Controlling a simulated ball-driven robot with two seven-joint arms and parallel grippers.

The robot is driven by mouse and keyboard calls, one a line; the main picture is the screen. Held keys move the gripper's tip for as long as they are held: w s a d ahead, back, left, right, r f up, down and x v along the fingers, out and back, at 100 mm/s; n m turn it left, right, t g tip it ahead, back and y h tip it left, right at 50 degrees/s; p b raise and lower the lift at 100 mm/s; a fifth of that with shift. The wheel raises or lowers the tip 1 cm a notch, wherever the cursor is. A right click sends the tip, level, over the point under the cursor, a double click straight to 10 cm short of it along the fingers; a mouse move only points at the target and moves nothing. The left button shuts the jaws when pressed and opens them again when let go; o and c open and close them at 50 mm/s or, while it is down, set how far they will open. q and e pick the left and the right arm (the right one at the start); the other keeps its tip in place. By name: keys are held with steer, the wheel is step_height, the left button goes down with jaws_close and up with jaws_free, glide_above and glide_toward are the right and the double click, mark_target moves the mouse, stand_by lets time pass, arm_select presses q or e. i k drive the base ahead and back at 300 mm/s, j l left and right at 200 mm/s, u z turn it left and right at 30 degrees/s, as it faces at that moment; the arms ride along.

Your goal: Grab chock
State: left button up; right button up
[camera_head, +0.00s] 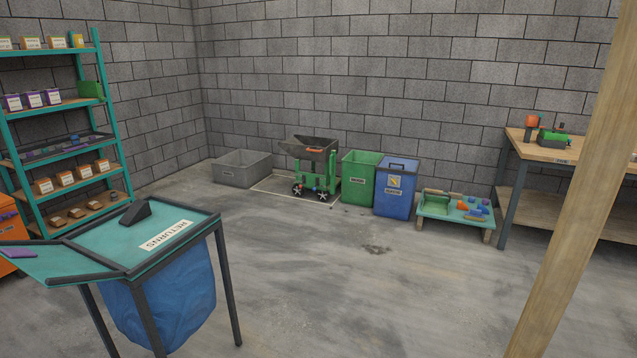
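A dark wedge-shaped block (135,213), which looks like the chock, lies on the teal top of the returns table (108,245) at the near left. It sits left of the white label reading RETURNS and seems to rest flat on the surface. Neither of my grippers shows in the head view, so I cannot see their state or distance to the wedge.
A teal shelf (112,118) with boxes stands at the left. Along the back wall are a grey bin (240,170), a green cart (318,168), green and blue bins (397,190), and a low table (452,208). A wooden post (575,200) crosses the right. The middle floor is open.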

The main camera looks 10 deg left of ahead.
mark_target(139, 210)
steer(key=i+l+u, duration=0.2)
steer(key=i, duration=0.3)
steer(key=i+u, duration=0.2)
steer(key=i, duration=0.25)
